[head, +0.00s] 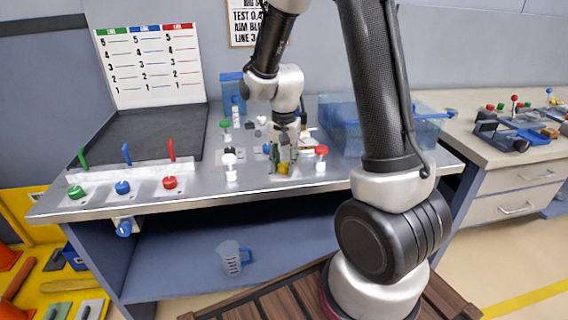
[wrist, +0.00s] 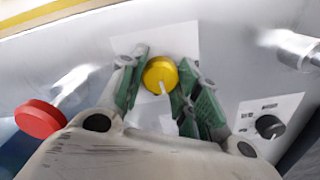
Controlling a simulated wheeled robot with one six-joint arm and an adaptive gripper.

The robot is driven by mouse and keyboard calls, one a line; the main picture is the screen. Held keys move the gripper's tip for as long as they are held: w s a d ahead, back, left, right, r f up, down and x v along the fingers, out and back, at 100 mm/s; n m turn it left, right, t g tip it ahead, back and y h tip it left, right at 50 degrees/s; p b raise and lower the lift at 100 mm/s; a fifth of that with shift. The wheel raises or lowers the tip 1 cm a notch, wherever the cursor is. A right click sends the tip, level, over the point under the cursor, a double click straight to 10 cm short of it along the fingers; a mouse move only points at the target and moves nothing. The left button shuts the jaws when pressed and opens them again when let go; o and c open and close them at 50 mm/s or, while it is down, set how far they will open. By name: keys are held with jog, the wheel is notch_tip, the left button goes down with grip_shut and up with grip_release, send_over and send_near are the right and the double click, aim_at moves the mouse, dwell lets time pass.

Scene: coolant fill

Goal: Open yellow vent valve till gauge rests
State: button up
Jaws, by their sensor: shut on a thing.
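The yellow vent valve (wrist: 160,75) is a round knob with a pale pointer line, on a white plate on the metal bench top. In the head view the yellow knob (head: 284,168) shows low between my fingers. My gripper (wrist: 165,90) points down at it, with a green-padded finger on each side, shut on the knob. A slim gap seems to show beside the left finger in the wrist view. No gauge can be clearly made out; my arm hides part of the bench behind the valve.
A black dial (wrist: 270,126) sits nearby. A clear blue tank (head: 340,125) stands behind.

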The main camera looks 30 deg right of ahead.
jog(key=n, duration=0.7)
jog(key=shift+n, duration=0.4)
jog(key=n, duration=0.4)
jog(key=shift+n, duration=1.8)
jog(key=o, duration=1)
jog(key=shift+o, duration=0.2)
